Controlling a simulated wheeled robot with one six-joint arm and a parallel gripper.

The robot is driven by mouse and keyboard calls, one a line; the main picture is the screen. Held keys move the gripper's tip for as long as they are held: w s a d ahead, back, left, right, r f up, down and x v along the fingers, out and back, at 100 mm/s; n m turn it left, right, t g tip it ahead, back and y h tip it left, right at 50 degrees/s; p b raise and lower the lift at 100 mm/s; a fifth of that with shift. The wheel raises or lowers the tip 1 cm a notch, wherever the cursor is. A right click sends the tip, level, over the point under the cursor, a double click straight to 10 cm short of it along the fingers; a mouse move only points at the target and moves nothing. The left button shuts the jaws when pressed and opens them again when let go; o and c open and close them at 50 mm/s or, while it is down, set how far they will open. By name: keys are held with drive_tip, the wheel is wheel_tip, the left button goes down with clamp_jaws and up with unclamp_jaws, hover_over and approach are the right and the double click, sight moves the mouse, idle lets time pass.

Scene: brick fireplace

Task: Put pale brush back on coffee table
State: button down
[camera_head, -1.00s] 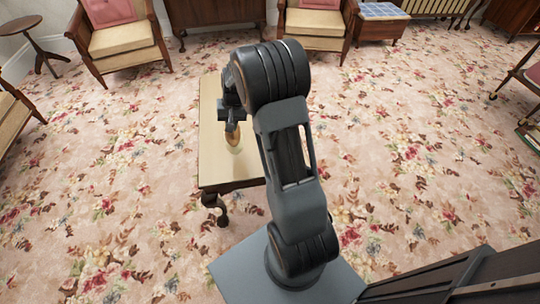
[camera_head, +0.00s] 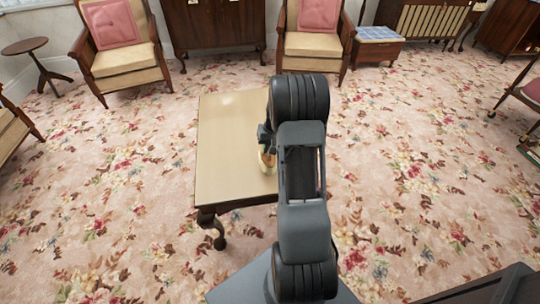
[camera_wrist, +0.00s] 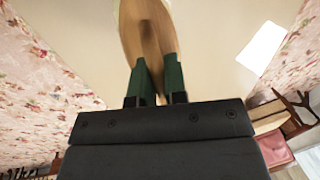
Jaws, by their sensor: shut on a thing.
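The brush (camera_wrist: 143,30) has a brown wooden handle with a pale end that runs out of the top of the wrist view. My gripper (camera_wrist: 158,75) is shut on the handle, between two green fingertips. In the head view the brush (camera_head: 267,161) hangs below my gripper (camera_head: 265,142), at the right side of the coffee table (camera_head: 225,150). The pale tabletop also fills the middle of the wrist view (camera_wrist: 205,60). I cannot tell whether the brush touches the tabletop. My arm hides part of the table's right edge.
The visible tabletop left of the brush is clear. Two armchairs with pink cushions (camera_head: 118,50) (camera_head: 315,45) and a dark cabinet (camera_head: 215,30) stand beyond it. A small round table (camera_head: 30,48) is far left. Open flowered carpet (camera_head: 420,170) lies to the right.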

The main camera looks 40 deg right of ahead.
drive_tip(key=shift+d+f, duration=0.2)
drive_tip(key=shift+s+d+f+b, duration=0.15)
drive_tip(key=shift+f+b, duration=0.6)
drive_tip(key=shift+f, duration=1)
drive_tip(key=shift+f, duration=0.15)
drive_tip(key=c, duration=1.1)
unclamp_jaws()
drive_tip(key=shift+c, duration=0.2)
